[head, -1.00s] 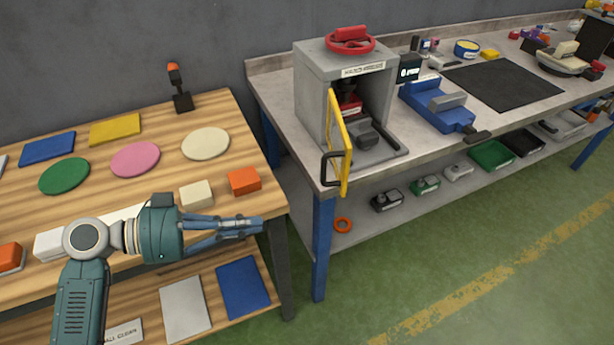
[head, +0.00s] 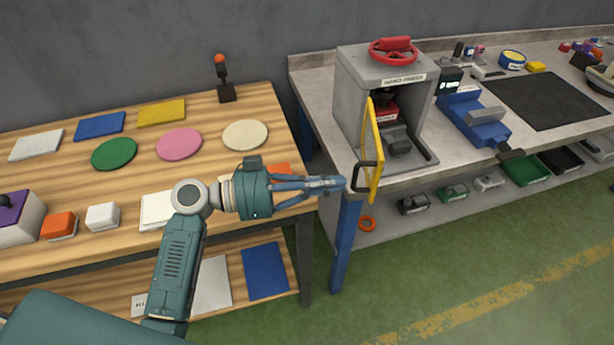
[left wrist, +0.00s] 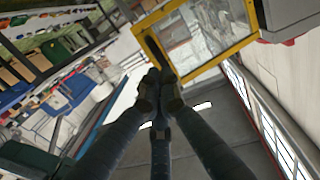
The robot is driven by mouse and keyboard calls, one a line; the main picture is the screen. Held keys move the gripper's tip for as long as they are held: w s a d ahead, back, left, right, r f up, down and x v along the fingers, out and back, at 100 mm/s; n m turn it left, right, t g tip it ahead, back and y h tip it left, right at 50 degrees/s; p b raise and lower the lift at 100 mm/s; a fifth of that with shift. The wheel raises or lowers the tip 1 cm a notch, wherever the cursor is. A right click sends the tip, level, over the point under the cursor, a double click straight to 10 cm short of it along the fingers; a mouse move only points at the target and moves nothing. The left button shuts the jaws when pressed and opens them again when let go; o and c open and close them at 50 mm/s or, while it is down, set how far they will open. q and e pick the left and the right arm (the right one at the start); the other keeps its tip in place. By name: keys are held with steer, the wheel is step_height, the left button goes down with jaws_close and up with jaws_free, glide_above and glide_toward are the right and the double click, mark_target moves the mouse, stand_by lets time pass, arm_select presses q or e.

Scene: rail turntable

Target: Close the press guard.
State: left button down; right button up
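The press guard (head: 374,150) is a yellow-framed clear panel on the front of the grey hand press (head: 358,95). It stands swung open, edge-on in the head view, with a black handle (head: 358,180) at its lower outer side. The guard frame (left wrist: 212,62) and the handle (left wrist: 155,48) also show in the left wrist view. My left gripper (head: 340,184) points right at the handle, just left of it. Its fingertips (left wrist: 160,78) are drawn together with nothing visible between them. I cannot tell whether they touch the handle. My right gripper is out of view.
A wooden table (head: 75,175) with coloured discs and blocks lies under and left of my left arm. The metal bench (head: 315,95) carries the press, a blue vise (head: 470,115) and a black mat (head: 550,100). Green floor (head: 450,265) is open in front.

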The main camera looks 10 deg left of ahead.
arm_select(q)
steer(key=shift+w+d, duration=0.25)
steer(key=shift+d, duration=0.45)
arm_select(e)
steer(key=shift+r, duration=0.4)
arm_select(q)
steer(key=shift+d+f, duration=0.1)
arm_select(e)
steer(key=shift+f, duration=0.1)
